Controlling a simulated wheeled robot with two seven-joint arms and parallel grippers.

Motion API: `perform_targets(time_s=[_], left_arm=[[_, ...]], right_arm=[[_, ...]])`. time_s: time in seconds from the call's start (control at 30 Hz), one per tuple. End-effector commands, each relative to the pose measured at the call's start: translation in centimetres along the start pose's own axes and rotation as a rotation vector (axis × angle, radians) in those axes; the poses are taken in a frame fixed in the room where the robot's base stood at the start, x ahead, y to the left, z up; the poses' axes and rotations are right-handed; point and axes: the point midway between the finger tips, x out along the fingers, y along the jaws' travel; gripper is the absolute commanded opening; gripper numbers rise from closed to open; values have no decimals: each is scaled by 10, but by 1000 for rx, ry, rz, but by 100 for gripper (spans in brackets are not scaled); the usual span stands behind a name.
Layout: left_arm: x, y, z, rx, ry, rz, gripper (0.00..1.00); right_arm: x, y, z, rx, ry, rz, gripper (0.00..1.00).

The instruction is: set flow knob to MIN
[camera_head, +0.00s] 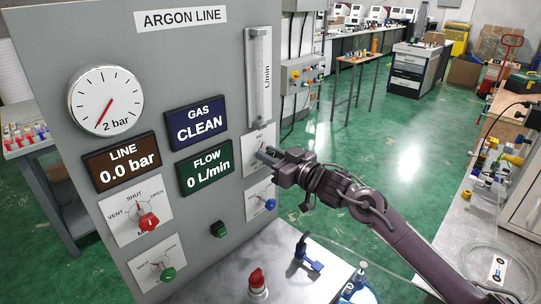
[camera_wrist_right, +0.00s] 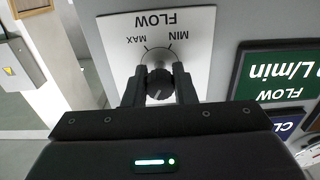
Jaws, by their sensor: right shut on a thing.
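The flow knob (camera_wrist_right: 159,84) is a black round knob on a white plate (camera_wrist_right: 195,62) marked FLOW, upside down in the right wrist view. MIN stands up and right of the knob there, MAX up and left. A pale mark on the knob's face points down and slightly left, away from both words. My right gripper (camera_wrist_right: 158,88) has a finger on each side of the knob and is shut on it. In the head view my right gripper (camera_head: 266,154) reaches the plate (camera_head: 251,142) and hides the knob. My left gripper is not in view.
The grey ARGON LINE panel (camera_head: 101,33) carries a gauge (camera_head: 106,101), a green FLOW display (camera_head: 206,167) reading 0 L/min, a red valve knob (camera_head: 148,221), a green knob (camera_head: 168,273) and a blue knob (camera_head: 270,204). A metal shelf (camera_head: 290,250) with fittings stands below.

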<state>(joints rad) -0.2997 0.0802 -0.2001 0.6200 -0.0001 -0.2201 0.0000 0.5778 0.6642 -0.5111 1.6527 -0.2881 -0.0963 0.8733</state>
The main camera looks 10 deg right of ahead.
Motion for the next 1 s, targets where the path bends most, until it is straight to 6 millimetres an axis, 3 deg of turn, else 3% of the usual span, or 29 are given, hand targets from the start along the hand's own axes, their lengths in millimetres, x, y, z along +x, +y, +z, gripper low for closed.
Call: perform_targets(time_s=[0.37, 1.0], left_arm=[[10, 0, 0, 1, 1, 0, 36], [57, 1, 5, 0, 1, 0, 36]], right_arm=[[0, 0, 2, -106, 1, 1, 1], [0, 0, 4, -682, 0, 1, 1]])
